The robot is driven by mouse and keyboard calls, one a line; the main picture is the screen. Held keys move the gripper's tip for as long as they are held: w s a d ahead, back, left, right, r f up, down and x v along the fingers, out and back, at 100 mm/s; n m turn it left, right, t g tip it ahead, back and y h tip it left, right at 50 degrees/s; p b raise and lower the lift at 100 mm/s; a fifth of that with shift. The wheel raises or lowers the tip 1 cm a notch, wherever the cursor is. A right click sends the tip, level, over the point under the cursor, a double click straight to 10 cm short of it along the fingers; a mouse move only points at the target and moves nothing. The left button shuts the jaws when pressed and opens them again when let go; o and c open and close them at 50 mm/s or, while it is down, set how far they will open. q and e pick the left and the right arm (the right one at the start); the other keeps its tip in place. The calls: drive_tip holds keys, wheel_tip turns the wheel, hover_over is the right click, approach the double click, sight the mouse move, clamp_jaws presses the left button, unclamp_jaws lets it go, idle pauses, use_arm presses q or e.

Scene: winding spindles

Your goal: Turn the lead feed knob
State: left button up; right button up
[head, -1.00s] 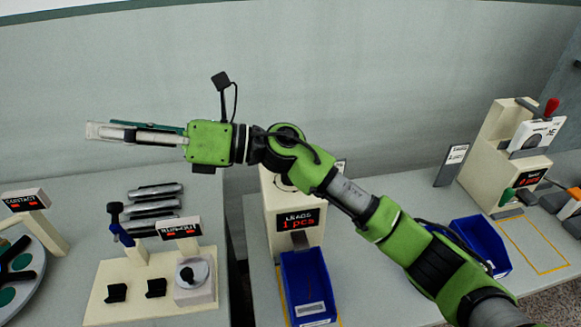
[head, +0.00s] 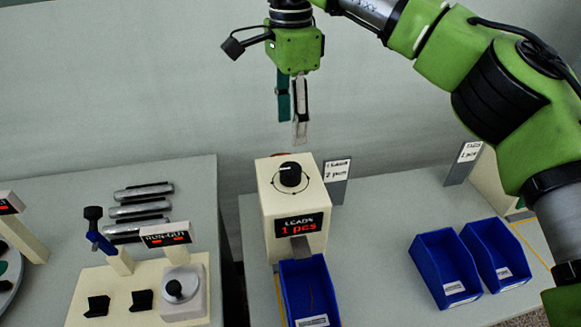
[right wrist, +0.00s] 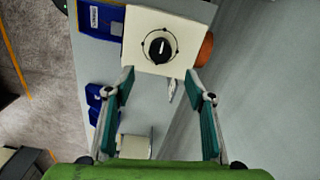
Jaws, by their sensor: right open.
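The lead feed knob (head: 290,174) is a black round knob with a white mark, on top of the cream leads dispenser (head: 268,232). In the right wrist view the knob (right wrist: 160,47) lies ahead, beyond the fingertips. My right gripper (head: 299,142) points down above the knob, apart from it. In the right wrist view its two green-padded fingers (right wrist: 162,85) are spread wide with nothing between them. A blue bin (head: 310,285) stands below the dispenser's chute, with a thin dark piece inside. My left gripper is out of view.
A sign card (head: 337,170) stands right behind the dispenser. Two blue bins (head: 437,270) (head: 490,250) sit to the right. A run-out fixture (head: 165,236) and several grey spindles (head: 140,209) are on the left table. A gap separates the tables.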

sight(291, 168)
wheel_tip(291, 168, down, 12)
drive_tip(key=shift+f+p, duration=0.15)
drive_tip(key=shift+p, duration=0.6)
drive_tip(key=c, duration=1.1)
